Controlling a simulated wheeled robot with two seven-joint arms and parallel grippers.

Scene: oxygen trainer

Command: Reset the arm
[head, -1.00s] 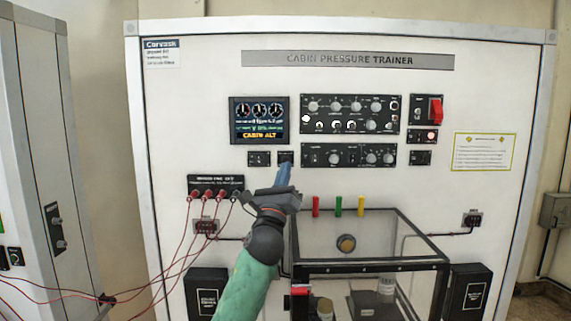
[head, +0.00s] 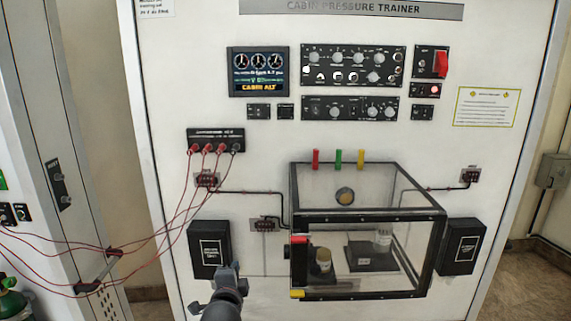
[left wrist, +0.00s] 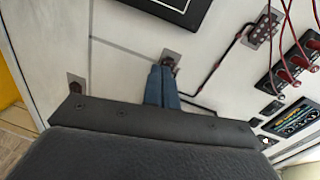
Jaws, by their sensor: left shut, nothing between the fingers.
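My left gripper (head: 229,272) is low in the head view, in front of the white trainer panel (head: 262,178), below the display and switch rows. It is clear of the controls there. In the left wrist view its two blue fingers (left wrist: 161,86) are together and empty, with the panel beyond them. My right gripper is in neither view.
A clear chamber (head: 366,220) with dark edges holds small containers at the lower middle. Black boxes (head: 209,249) (head: 464,247) flank it. Red leads (head: 181,192) run from the jack strip to the left cabinet. Display (head: 258,72) reads CABIN ALT.

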